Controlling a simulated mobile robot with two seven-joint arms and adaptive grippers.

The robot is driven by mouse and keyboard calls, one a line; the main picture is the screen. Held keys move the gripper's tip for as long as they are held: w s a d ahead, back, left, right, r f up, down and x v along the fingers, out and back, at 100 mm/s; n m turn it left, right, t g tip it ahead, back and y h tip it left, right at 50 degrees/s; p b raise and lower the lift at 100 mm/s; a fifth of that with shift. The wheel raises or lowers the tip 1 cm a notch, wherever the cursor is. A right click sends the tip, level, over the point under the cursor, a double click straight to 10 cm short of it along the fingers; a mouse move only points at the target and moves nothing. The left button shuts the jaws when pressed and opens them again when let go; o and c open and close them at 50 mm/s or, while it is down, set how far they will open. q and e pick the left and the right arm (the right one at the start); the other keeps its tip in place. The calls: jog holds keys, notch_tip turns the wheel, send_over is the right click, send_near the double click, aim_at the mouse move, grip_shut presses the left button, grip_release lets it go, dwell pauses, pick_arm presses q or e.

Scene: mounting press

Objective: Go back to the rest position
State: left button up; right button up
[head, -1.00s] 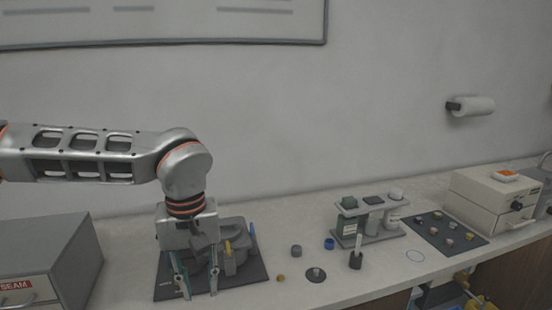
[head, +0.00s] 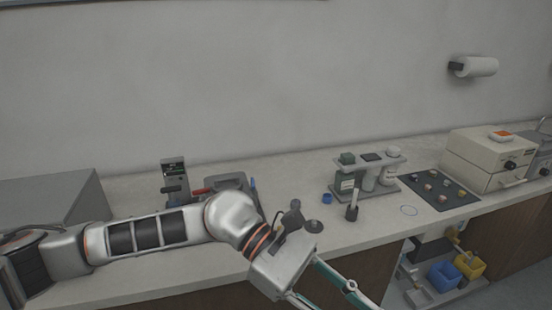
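My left arm comes in from the left and reaches across the front of the bench. My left gripper (head: 325,290) hangs over the front edge, pointing to the lower right. Its two fingers are spread apart with nothing seen between them; their tips are cut off by the bottom edge. The mounting press (head: 228,184) stands behind my arm, which partly hides it. An upright panel (head: 173,170) and a red handle (head: 202,191) show beside it. My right gripper is not in view.
A rack with bottles (head: 367,182), a dark marker-like stick (head: 352,206) and a blue ring (head: 327,198) stand on the bench. A dark mat with small pieces (head: 438,190) and a beige box (head: 490,158) are at right.

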pick_arm(q)
jog(key=w+d+r+n+t+h, duration=0.2)
jog(key=w+r+n+t+h, duration=0.4)
jog(key=n+h, duration=0.65)
jog(key=w+a+f+n+t+y, duration=0.1)
jog(key=w+a+n+t, duration=0.25)
jog(key=n+t, duration=0.35)
jog(key=w+a+f+n+t+y, duration=0.2)
jog(key=w+n+t, duration=0.25)
jog(key=n, duration=0.55)
jog(key=w+a+f+n+t+y, duration=0.3)
jog(key=a+f+n+y, duration=0.25)
jog(key=f+n, duration=0.3)
jog(key=w+a+f+n+t+y, duration=0.2)
jog(key=a+f+n+t+y, duration=0.25)
jog(key=a+f+n, duration=0.35)
jog(key=s+a+f+n+g+y, duration=0.2)
jog(key=s+a+f+n+y, duration=0.1)
jog(key=f, duration=0.6)
jog(key=s+a+f+n+g+y, duration=0.2)
jog(key=s+a+f+n, duration=0.3)
jog(key=s+a+f, duration=0.3)
jog(key=s+a+f+n+g+y, duration=0.3)
jog(key=s+a+f, duration=0.3)
jog(key=f, duration=0.5)
jog(key=shift+s+n+y, duration=0.25)
jog(key=shift+n+y, duration=0.35)
jog(key=shift+y, duration=0.05)
